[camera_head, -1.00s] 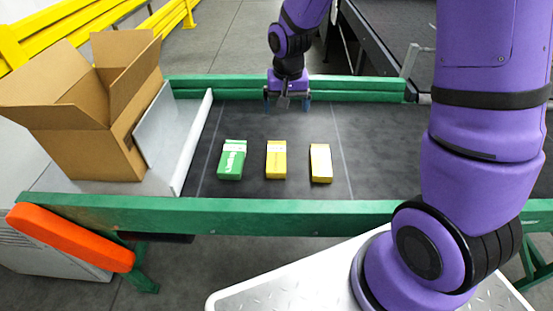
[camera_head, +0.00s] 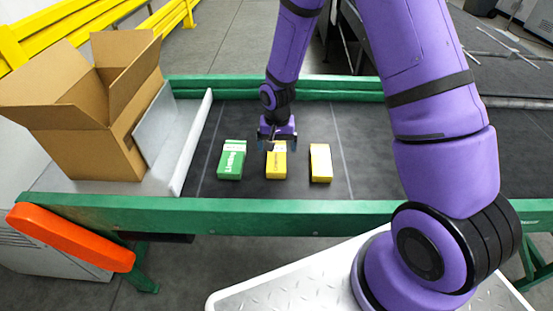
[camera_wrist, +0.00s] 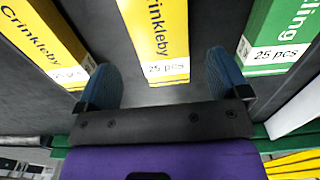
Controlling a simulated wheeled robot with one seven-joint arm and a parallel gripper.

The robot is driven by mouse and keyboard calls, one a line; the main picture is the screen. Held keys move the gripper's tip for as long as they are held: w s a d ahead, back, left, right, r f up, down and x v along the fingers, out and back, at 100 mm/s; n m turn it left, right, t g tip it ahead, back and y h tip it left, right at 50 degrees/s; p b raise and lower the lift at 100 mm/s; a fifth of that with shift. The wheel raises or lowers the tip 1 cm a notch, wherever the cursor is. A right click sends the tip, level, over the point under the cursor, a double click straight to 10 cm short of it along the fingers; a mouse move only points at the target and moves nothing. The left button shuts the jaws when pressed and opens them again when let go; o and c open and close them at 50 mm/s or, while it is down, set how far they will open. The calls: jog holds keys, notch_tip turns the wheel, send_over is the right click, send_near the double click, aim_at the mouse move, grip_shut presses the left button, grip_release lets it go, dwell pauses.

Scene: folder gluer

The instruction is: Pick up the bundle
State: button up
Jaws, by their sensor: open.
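Three bundles lie in a row on the dark belt: a green one (camera_head: 231,161) at left, a yellow one (camera_head: 276,167) in the middle and another yellow one (camera_head: 320,163) at right. My gripper (camera_head: 277,143) is over the far end of the middle bundle and hides part of it. In the wrist view my gripper (camera_wrist: 160,85) is open, its two blue fingertips on either side of the middle bundle (camera_wrist: 158,40), labelled "Crinkleby" and "25 pcs". I see nothing held. The green bundle (camera_wrist: 284,35) and the other yellow bundle (camera_wrist: 42,42) lie outside the fingers.
An open cardboard box (camera_head: 88,140) stands at the left beyond a grey upright plate (camera_head: 193,145). Green rails (camera_head: 300,212) border the belt in front and behind. An orange bar (camera_head: 70,237) is at the front left. The belt right of the bundles is mostly clear.

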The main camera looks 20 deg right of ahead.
aim_at(276, 155)
jog(key=shift+a+f, duration=0.1)
jog(key=shift+f, duration=2.55)
jog(key=c, duration=1.1)
jog(key=shift+o, duration=0.2)
jog(key=shift+r, duration=0.1)
